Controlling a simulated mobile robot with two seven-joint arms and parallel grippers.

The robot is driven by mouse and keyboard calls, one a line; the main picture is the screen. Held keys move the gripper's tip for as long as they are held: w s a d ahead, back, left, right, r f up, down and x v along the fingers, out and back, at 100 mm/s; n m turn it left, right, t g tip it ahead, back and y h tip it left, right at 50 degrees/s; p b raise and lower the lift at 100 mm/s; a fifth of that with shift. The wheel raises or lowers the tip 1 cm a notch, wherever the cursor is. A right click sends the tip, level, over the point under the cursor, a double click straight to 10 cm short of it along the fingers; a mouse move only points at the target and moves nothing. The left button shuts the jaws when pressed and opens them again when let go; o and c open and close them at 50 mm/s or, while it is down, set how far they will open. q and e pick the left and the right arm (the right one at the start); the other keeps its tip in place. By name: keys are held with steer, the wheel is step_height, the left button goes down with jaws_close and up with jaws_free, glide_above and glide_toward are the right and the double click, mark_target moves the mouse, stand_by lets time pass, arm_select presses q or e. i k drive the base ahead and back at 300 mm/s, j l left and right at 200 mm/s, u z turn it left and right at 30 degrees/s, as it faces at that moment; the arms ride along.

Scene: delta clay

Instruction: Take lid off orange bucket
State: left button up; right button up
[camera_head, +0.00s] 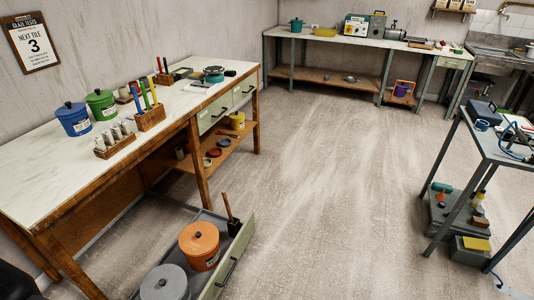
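The orange bucket (203,258) stands upright at the lower middle of the head view. Its orange lid (199,237), with a dark knob on top, sits on it. The bucket stands in a low grey open drawer or tray (210,215), close behind a pale green front (232,262) with a dark handle. Neither of my grippers is in view.
A grey lidded bucket (165,284) stands beside the orange one, cut by the bottom edge. A dark holder with a wooden-handled tool (230,212) stands behind. Blue (73,119) and green (101,104) lidded buckets stand on the left workbench (40,175). The floor (320,190) to the right is clear.

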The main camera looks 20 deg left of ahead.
mark_target(199, 238)
steer(key=u, duration=1.05)
